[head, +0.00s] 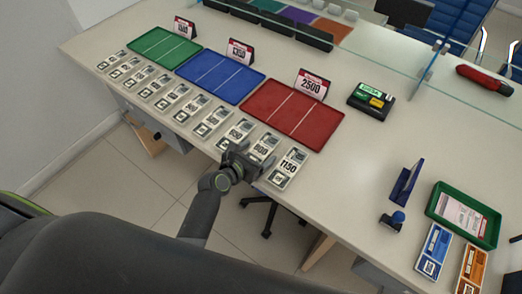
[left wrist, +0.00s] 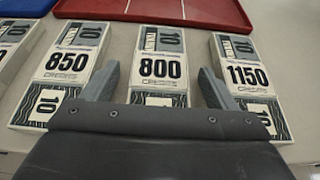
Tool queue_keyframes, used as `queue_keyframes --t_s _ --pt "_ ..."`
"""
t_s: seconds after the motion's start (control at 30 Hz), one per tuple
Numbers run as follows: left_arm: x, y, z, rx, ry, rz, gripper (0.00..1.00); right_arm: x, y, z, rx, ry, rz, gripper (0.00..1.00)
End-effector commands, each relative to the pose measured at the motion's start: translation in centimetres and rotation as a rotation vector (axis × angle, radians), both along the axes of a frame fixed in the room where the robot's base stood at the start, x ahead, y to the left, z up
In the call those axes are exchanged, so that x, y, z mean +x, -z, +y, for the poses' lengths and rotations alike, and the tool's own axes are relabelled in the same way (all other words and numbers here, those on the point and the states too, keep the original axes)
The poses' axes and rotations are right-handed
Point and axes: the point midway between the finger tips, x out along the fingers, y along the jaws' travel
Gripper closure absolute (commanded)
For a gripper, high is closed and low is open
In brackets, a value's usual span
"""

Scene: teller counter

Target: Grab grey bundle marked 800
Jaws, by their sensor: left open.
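The grey bundle marked 800 (head: 265,147) lies on the counter in the front row, between the 850 bundle and the 1150 bundle. In the left wrist view the 800 bundle (left wrist: 160,68) is in the middle, its near part hidden by my gripper. My left gripper (head: 246,157) is at the near end of this bundle. In the left wrist view its two fingers (left wrist: 157,83) are open, one on each side of the 800 bundle, with nothing held. My right gripper is not in view.
The 850 bundle (left wrist: 75,65) is close on the left and the 1150 bundle (left wrist: 243,75) close on the right. A red tray (head: 295,114), blue tray (head: 220,76) and green tray (head: 164,47) stand behind the row. The counter (head: 360,160) right of the row is clear.

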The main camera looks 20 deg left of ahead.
Motion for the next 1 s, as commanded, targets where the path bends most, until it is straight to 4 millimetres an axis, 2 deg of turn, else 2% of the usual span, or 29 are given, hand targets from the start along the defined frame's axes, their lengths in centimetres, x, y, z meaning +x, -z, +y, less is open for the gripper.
queue_keyframes --t_s 0.23,0.27,0.63,0.87,1.0 --pt "0.1 0.1 -0.1 0.0 0.0 0.001 0.2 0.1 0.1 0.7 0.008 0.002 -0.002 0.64" --pt "0.1 0.1 -0.1 0.0 0.0 0.001 0.23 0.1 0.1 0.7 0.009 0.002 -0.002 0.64" --pt "0.1 0.1 0.0 0.0 0.0 0.0 0.7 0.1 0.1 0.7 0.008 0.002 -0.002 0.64" --pt "0.1 -0.2 0.0 0.0 0.0 0.0 0.7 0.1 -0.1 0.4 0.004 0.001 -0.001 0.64" --pt "0.2 -2.0 -0.1 0.0 0.001 -0.002 0.7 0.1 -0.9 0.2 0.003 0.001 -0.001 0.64"
